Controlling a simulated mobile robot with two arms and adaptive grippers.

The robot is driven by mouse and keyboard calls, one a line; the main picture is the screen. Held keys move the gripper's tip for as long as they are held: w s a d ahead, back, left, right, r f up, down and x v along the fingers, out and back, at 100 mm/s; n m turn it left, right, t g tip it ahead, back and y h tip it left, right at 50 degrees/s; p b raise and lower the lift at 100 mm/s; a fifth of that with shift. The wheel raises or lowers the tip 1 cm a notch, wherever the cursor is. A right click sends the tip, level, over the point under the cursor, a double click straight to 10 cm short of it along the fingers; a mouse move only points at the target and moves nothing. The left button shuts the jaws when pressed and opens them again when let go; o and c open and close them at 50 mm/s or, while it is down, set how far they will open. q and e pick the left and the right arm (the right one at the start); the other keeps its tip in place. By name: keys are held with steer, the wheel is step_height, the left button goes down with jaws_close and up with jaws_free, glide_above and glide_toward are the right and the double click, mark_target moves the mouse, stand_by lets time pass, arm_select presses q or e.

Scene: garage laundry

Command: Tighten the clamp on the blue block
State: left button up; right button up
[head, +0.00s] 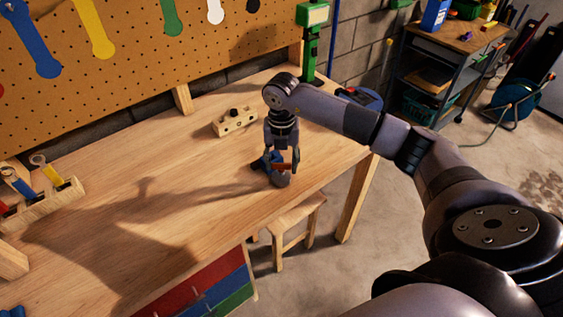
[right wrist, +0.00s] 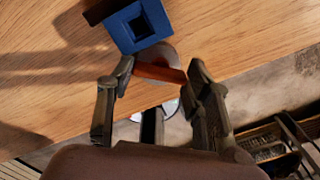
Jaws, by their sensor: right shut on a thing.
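The blue block (head: 262,163) sits near the front right edge of the wooden workbench (head: 190,190). In the right wrist view the blue block (right wrist: 138,25) shows a square opening, with a grey rounded part (right wrist: 163,55) beside it. A reddish-brown handle (right wrist: 158,73) lies across in front of the grey part. My right gripper (right wrist: 160,76) is shut on this handle, one finger at each end. In the head view the right gripper (head: 281,163) points down over the handle and partly hides the clamp. My left gripper is not in view.
A wooden block with a dark knob (head: 234,122) lies behind the gripper. A wooden tool rack (head: 45,205) stands at the left. A green stand (head: 309,50) rises at the back corner. A wooden stool (head: 297,222) is below the front edge. The middle of the bench is clear.

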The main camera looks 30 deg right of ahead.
steer(key=m, duration=0.6)
steer(key=shift+m, duration=0.4)
stand_by(0.4)
steer(key=o, duration=1.1)
steer(key=shift+o, duration=0.2)
step_height(320, 180, up, 12)
